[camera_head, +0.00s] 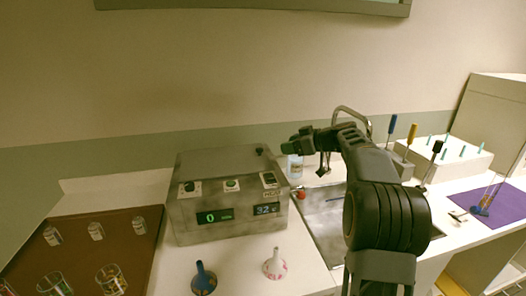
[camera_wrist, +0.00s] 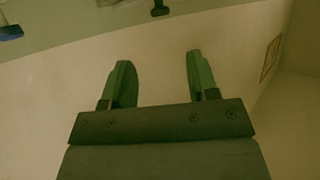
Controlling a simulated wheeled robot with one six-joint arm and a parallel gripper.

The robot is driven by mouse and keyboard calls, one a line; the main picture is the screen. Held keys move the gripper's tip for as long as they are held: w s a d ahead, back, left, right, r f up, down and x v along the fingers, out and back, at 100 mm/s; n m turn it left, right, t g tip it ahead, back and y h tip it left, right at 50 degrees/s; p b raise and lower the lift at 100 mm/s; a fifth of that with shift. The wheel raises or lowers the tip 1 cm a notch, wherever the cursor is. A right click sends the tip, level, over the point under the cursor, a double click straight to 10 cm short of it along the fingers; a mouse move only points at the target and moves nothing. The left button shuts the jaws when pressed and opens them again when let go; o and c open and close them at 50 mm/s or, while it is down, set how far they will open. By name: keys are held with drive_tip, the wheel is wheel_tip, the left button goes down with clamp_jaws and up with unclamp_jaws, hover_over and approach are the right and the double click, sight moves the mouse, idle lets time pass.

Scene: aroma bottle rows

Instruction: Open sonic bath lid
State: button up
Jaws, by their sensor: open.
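The sonic bath (camera_head: 228,212) is a grey metal box on the counter, with a green lit display, a second small display and several knobs and switches on its front. Its lid (camera_head: 215,162) lies flat and closed on top, with a small dark knob (camera_head: 260,151) near the back right. My gripper (camera_head: 292,146) is up to the right of the lid, apart from it, with the arm reaching in from the right. In the wrist view my gripper (camera_wrist: 158,68) has two green fingers spread apart with nothing between them.
A brown tray (camera_head: 140,245) with bottles and glass beakers is at left. A sink (camera_head: 325,222), a white-labelled bottle (camera_head: 295,166) and a white rack (camera_head: 455,157) are to the right.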

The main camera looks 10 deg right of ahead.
sight(260, 149)
drive_tip(key=p+x, duration=0.2)
drive_tip(key=x, duration=0.9)
drive_tip(key=shift+w+a+f+p, duration=0.15)
drive_tip(key=shift+a+p, duration=0.1)
drive_tip(key=shift+p, duration=0.1)
drive_tip(key=shift+c, duration=0.3)
clamp_jaws()
